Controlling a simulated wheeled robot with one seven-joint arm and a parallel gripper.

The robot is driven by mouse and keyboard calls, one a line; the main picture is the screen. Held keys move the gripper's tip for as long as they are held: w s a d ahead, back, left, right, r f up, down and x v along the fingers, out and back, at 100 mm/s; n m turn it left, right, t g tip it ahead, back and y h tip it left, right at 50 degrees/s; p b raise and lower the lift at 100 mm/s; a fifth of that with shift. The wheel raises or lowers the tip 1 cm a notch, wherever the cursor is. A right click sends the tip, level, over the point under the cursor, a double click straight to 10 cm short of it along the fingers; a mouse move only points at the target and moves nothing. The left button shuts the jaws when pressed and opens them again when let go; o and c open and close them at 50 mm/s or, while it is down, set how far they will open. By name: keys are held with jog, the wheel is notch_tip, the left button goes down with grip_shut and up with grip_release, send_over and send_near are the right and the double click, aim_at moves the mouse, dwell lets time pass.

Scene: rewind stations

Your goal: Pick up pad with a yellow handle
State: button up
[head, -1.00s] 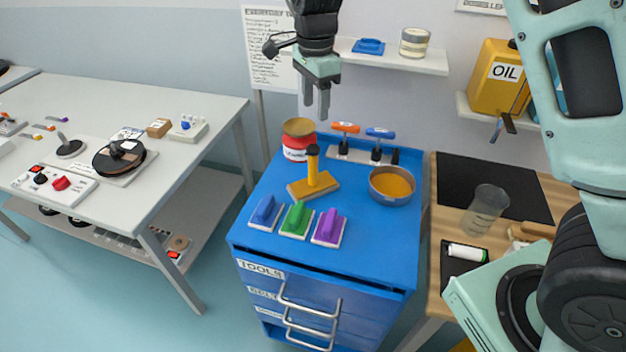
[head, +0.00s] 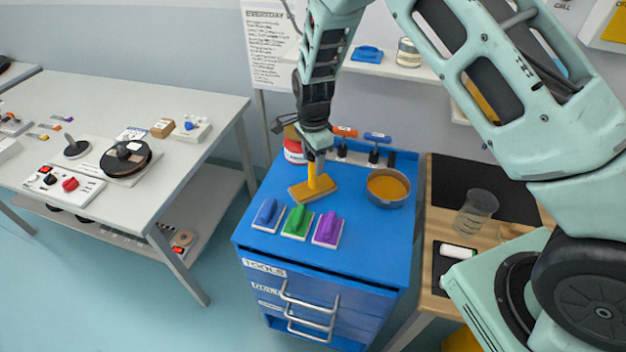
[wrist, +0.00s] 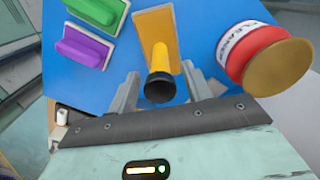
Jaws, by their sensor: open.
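The pad with a yellow handle (head: 317,187) stands on the blue cabinet top, its flat tan base down and its handle upright. In the wrist view the yellow handle (wrist: 160,55) points toward the camera, with its dark end cap between the two fingers. My gripper (head: 316,160) is open and lowered over the handle from above. In the wrist view my gripper (wrist: 162,92) has one finger on each side of the handle, with visible gaps. The handle's top is partly hidden by my gripper in the head view.
Blue (head: 268,213), green (head: 297,221) and purple (head: 328,229) pads sit in front on the cabinet top (head: 378,250). A red-and-white cleaner can (wrist: 262,52) stands close beside the fingers. A pan (head: 389,187) is to the right, and orange- and blue-handled tools stand behind.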

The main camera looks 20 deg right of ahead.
jog(key=shift+f, duration=1.1)
grip_shut()
notch_tip(320, 180, up, 10)
jog(key=b, duration=0.3)
jog(key=shift+r, duration=0.1)
jog(key=c, duration=0.9)
grip_release()
jog(key=shift+c, duration=0.2)
